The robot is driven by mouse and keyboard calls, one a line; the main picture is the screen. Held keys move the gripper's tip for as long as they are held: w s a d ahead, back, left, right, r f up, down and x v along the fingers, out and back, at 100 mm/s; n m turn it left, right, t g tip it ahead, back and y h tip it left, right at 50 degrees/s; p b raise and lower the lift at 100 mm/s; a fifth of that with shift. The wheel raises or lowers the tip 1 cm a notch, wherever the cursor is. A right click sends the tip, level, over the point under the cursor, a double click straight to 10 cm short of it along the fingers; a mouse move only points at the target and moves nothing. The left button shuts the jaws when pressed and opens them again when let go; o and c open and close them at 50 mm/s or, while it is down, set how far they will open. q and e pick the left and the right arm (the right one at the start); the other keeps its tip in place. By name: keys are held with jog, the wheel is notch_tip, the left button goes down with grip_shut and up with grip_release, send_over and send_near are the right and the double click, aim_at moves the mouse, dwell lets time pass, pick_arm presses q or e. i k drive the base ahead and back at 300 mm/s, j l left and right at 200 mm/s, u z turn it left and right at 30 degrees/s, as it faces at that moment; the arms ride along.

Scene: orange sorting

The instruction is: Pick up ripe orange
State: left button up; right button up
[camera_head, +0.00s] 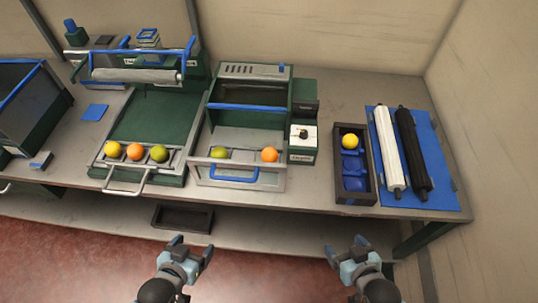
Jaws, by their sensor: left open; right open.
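An orange-coloured fruit (269,155) sits at the right of the right-hand metal tray (236,182), with a green fruit (219,153) at its left. The left-hand tray holds another orange-coloured fruit (135,151) between a yellow fruit (112,149) and a green fruit (159,153). A yellow fruit (349,140) lies in the far part of a dark box (341,188). My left gripper (191,245) is open and empty, in front of the table and below the trays. My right gripper (344,247) is open and empty, in front of the table below the dark box.
The grey table (60,160) carries green machines at the left and middle. A blue mat (440,191) with a white roller (388,150) and a black roller (413,155) lies at the right. A dark tray (183,219) is on the lower shelf. Handles stick out from both fruit trays.

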aim_at(269, 154)
jog(key=k+j+u, duration=0.2)
jog(key=u, duration=0.25)
jog(key=k+j+u, duration=0.15)
jog(key=u, duration=0.25)
jog(key=j, duration=0.1)
